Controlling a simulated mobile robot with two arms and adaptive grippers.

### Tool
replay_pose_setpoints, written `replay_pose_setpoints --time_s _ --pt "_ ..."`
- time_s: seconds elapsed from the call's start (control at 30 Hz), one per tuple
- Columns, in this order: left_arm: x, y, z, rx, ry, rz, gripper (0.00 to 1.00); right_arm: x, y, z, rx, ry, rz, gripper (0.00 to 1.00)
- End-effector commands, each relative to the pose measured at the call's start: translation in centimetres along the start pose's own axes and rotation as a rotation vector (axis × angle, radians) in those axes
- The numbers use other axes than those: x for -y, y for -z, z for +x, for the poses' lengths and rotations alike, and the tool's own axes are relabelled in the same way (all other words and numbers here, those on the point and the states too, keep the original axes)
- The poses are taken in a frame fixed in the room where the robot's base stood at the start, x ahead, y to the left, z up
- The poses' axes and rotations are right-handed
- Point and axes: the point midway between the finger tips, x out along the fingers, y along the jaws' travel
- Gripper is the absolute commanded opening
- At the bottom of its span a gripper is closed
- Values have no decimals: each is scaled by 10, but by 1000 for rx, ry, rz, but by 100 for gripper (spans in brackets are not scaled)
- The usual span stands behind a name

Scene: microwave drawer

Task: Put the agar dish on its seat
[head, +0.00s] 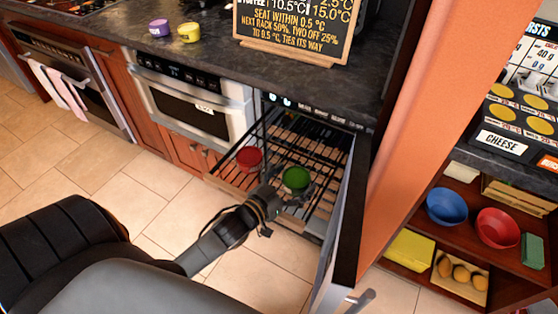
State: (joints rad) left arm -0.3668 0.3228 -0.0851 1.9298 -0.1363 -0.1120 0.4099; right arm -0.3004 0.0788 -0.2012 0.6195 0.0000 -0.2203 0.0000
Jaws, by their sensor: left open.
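A green round dish (296,178) sits on the black wire racks (325,150) of the open compartment under the counter. A red round dish (249,158) sits farther left on the racks. A purple dish (159,28) and a yellow dish (190,32) stand on the dark counter. I cannot tell by name which dish is the agar one. My left gripper (279,186) is open at the near left side of the green dish; I cannot tell whether it touches it. My right gripper is out of view.
A chalkboard sign (293,25) with temperatures and seating rules stands on the counter. Small labels, too small to read, run along the compartment's top edge. An open door (335,235) stands at the compartment's right. Shelves with a blue bowl (446,206) and red bowl (497,227) are farther right.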

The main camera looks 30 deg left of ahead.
Motion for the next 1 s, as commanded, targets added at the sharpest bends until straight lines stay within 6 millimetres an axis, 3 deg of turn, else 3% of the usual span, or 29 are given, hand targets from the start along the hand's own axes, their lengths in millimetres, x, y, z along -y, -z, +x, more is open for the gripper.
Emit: replay_pose_setpoints --time_s 0.3,0.5,0.7,1.0 --pt "0 -2 -66 4 0 -1 91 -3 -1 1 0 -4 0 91" --pt "0 0 -96 2 1 0 91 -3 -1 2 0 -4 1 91" --pt "0 0 -108 0 0 0 91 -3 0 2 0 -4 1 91" --pt "0 1 -109 -1 1 1 91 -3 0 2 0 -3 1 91"
